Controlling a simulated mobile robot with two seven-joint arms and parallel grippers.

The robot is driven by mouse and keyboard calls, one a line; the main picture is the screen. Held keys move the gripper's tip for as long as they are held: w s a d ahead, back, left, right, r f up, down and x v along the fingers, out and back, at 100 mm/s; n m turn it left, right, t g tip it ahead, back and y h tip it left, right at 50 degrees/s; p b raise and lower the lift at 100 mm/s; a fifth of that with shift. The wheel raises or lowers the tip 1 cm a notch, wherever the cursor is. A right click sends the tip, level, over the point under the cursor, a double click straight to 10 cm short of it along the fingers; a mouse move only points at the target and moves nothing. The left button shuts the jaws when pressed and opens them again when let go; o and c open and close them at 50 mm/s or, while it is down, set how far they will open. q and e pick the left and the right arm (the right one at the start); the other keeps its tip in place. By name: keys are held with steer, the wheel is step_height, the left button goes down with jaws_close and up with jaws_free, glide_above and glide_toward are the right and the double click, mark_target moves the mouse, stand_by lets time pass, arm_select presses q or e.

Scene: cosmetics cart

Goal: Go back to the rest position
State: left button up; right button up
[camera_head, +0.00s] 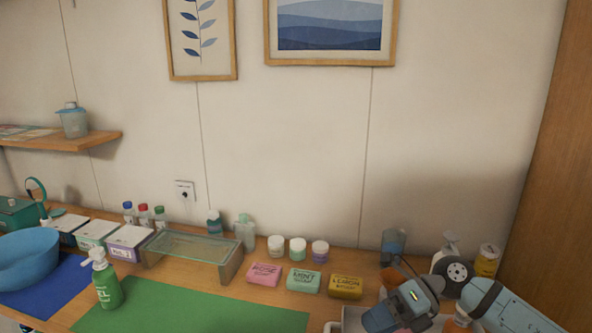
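My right arm comes in from the lower right corner. Its blue-grey wrist and gripper body (412,305) hang over the right end of the counter, in front of the orange cup (390,281) and above a white tray (350,316). The fingers are hidden or cut off by the bottom edge, so their opening and anything between them do not show. My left gripper is not in view.
A green mat (190,318) lies clear at the front, with a green pump bottle (105,280) at its left end. Pink (265,274), mint (304,280) and lemon (346,287) soaps sit near my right arm. A glass riser (190,247) and blue bowl (28,260) stand left.

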steer(key=s+a+m+t+y+p, duration=0.25)
steer(key=a+m+t+y, duration=0.25)
steer(key=m+y, duration=0.3)
steer(key=s+d+f+m+t+h+p, duration=0.1)
steer(key=s+d+f+m+t+h, duration=0.15)
steer(key=f+m+t+h, duration=0.75)
steer(key=s+d+f+m+t+h+p, duration=0.1)
steer(key=s+d+f+m+t+h, duration=0.2)
steer(key=m, duration=1.2)
steer(key=s+d+f+m+g+h, duration=0.4)
steer(key=s+f+m, duration=0.3)
steer(key=s+f, duration=0.4)
steer(key=shift+s+d+f+p, duration=0.3)
steer(key=shift+s+p, duration=0.15)
steer(key=shift+s, duration=0.1)
